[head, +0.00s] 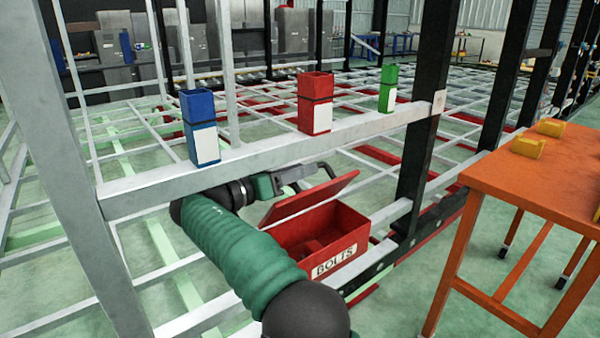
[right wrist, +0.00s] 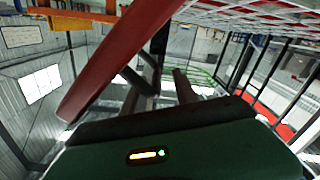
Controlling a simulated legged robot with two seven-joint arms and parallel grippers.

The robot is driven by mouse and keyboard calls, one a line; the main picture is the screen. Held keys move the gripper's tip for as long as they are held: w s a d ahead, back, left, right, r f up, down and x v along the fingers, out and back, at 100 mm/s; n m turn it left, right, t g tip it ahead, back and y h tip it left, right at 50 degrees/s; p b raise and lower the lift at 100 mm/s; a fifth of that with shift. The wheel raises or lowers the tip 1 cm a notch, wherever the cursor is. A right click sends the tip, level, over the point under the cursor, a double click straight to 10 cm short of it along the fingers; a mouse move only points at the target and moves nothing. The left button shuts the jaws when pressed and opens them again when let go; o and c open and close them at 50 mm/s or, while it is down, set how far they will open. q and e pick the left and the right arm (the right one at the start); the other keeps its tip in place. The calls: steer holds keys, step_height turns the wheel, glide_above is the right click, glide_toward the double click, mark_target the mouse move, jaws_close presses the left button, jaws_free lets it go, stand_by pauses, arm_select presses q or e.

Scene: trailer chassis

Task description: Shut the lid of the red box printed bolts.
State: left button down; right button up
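The red box (head: 340,250) printed BOLTS sits low on the chassis frame, its label facing me. Its lid (head: 309,198) is raised and tilted, hinged on the far left side, and the inside shows. My right gripper (head: 322,171) is behind and just above the lid's raised edge. In the right wrist view the lid (right wrist: 118,62) crosses close in front of the fingers (right wrist: 165,82), which stand apart with nothing between them. I cannot tell whether a finger touches the lid. My left gripper is not in view.
A grey beam (head: 270,151) runs above the box, carrying blue (head: 200,126), red (head: 315,102) and green (head: 388,88) holders. A dark post (head: 420,150) stands right of the box. An orange table (head: 540,180) with yellow parts is at right.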

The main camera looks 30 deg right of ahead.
steer(key=shift+d, duration=0.25)
steer(key=shift+a, duration=0.2)
steer(key=shift+c, duration=0.9)
steer(key=c, duration=0.5)
jaws_close()
